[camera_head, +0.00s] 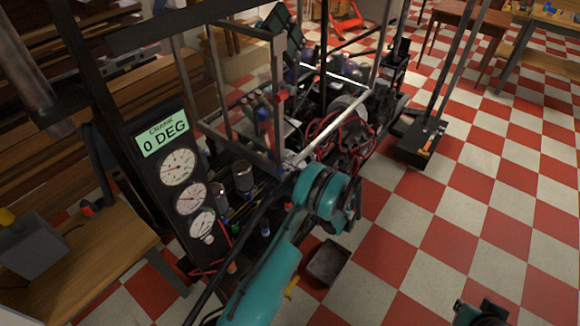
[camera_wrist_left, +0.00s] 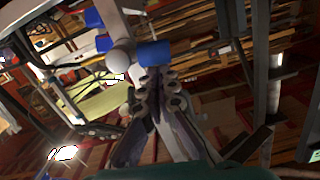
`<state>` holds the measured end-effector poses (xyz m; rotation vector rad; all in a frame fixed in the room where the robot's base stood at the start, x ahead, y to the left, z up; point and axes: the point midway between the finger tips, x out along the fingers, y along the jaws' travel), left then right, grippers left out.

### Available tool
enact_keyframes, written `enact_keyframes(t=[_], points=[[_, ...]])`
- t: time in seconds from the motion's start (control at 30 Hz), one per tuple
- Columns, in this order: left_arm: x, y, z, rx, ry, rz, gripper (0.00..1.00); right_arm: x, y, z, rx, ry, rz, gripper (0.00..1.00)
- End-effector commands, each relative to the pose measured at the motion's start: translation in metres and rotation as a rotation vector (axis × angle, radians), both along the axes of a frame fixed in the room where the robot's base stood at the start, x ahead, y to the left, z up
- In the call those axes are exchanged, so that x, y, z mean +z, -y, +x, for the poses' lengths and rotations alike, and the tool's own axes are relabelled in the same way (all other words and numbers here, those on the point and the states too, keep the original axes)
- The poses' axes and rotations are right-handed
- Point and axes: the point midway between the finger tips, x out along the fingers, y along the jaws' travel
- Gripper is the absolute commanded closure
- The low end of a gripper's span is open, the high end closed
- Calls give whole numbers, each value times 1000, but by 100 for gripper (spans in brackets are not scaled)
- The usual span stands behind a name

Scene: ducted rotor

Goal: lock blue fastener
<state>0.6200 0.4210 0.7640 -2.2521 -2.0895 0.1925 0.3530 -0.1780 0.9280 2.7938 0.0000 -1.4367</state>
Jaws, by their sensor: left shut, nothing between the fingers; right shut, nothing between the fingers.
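A blue cylindrical fastener (camera_wrist_left: 155,53) shows in the left wrist view, just beyond the fingertips of my left gripper (camera_wrist_left: 153,82). That gripper's fingers are together with nothing between them. They look close to the fastener, but I cannot tell if they touch it. In the head view my teal left wrist reaches up to the near corner of the rig, and a small blue spot (camera_head: 284,170) shows beside it; the fingertips are mostly hidden. Part of my right gripper (camera_head: 487,312) shows at the bottom right edge, shut and empty, away from the rig.
The metal-framed rig (camera_head: 278,100) holds red cables and many small parts around the left wrist. A panel (camera_head: 165,140) with dials reads "0 DEG". A wooden bench (camera_head: 90,255) stands at left. Checkered floor is open at right, beside a black base (camera_head: 420,140).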

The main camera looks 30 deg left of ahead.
Motion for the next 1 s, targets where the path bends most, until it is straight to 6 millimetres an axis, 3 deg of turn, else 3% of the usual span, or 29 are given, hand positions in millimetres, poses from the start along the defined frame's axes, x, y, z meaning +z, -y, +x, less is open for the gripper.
enact_keyframes(t=[1.0], points=[[-5, 0, 1, 0, 26, -2, 100, 1, 0, 0, 0, 0, 0, 100]])
